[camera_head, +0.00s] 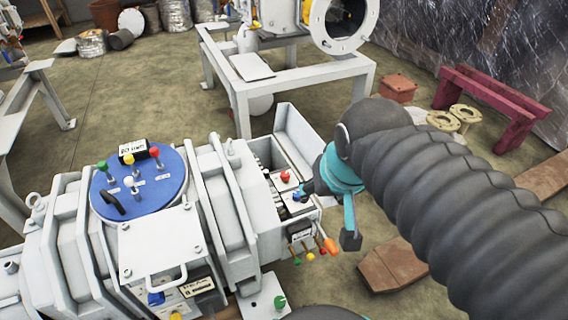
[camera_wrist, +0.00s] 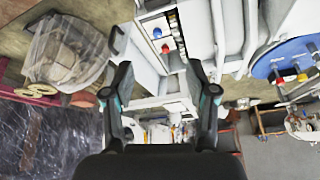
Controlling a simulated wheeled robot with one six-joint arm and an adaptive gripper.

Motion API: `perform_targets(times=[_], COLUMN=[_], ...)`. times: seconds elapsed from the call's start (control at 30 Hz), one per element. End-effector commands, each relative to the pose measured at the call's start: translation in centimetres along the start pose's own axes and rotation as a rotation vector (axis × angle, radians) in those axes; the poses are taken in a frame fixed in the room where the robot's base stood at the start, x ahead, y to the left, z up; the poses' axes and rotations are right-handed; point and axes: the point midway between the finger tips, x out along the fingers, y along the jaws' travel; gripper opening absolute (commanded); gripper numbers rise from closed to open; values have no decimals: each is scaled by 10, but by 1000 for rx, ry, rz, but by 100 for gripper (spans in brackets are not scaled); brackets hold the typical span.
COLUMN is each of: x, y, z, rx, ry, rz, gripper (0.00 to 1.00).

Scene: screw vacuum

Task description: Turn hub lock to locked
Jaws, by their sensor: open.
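The white screw vacuum machine (camera_head: 208,190) fills the left and middle of the head view. Its round blue cover (camera_head: 165,180) carries several upright colored knobs and a black handle. At its right end are a red knob (camera_head: 285,176) and a blue knob (camera_head: 296,197); these also show in the wrist view as a red knob (camera_wrist: 165,50) and a blue knob (camera_wrist: 157,32). Below them are several small colored levers, one with an orange handle (camera_head: 330,245). I cannot tell which part is the hub lock. My gripper (camera_head: 327,215) is open and empty beside this end; its fingers (camera_wrist: 160,78) are spread.
A white raised plate (camera_head: 300,140) stands behind the knobs. A white frame table (camera_head: 285,75) with a flanged unit stands at the back.

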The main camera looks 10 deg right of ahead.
Motion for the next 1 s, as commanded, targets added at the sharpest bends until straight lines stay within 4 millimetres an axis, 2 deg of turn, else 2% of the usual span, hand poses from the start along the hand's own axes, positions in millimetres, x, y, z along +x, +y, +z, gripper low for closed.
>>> perform_targets(times=[0.27,0.47,0.67,0.8,1.0], x=[32,71,125,168,221], y=[-4,-8,-14,-17,-20], z=[-73,-125,-170,-196,-218], rx=[374,653,924,1108,1313], ry=[-117,-193,-259,-296,-325], rz=[40,94,171,236,321], gripper=[57,57,57,57,57])
